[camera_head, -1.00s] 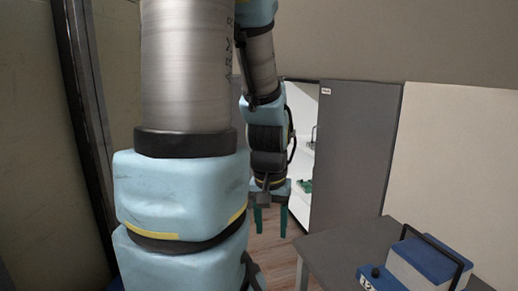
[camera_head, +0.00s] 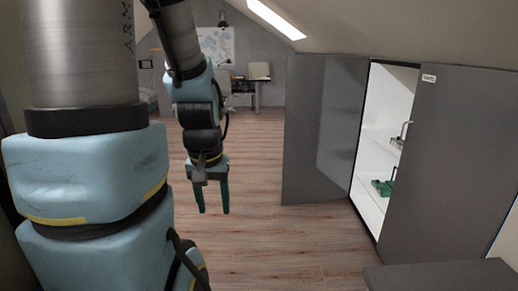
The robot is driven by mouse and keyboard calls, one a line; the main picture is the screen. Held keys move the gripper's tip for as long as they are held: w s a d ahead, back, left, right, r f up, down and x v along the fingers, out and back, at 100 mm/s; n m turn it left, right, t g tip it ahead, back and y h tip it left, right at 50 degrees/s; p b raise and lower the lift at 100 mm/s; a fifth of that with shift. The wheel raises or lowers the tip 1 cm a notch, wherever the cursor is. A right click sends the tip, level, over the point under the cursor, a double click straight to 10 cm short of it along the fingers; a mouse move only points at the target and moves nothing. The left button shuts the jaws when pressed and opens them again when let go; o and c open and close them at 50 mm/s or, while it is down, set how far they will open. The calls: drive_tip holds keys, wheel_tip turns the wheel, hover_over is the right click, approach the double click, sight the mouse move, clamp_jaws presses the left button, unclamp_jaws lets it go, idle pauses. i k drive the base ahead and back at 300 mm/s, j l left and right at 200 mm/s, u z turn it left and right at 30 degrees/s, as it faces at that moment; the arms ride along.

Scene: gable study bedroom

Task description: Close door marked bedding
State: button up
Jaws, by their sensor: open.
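A grey cabinet stands at the right with its white inside exposed. A dark grey door panel (camera_head: 323,130) stands open to the left of the opening. A second grey panel (camera_head: 455,150) is right of the opening and bears a small white label (camera_head: 428,78), too small to read. I cannot tell which panel is marked bedding. A metal handle (camera_head: 405,130) shows by the right panel's near-opening edge. My gripper (camera_head: 212,203) points down over the floor, open and empty, left of the open panel and apart from it.
A grey tabletop (camera_head: 440,276) is at the lower right. A small green item (camera_head: 383,186) shows inside the cabinet. The wooden floor (camera_head: 270,225) between my gripper and the cabinet is clear. A desk (camera_head: 255,92) stands far back under a sloped ceiling.

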sight(325, 98)
drive_tip(key=i, duration=7.75)
drive_tip(key=i+z, duration=0.15)
drive_tip(key=i, duration=0.35)
drive_tip(key=i+j+z, duration=0.15)
drive_tip(key=i, duration=0.3)
drive_tip(key=i+j+z, duration=0.15)
drive_tip(key=i, duration=0.35)
drive_tip(key=z, duration=4.05)
drive_tip(key=i+z, duration=0.15)
drive_tip(key=k+l, duration=0.05)
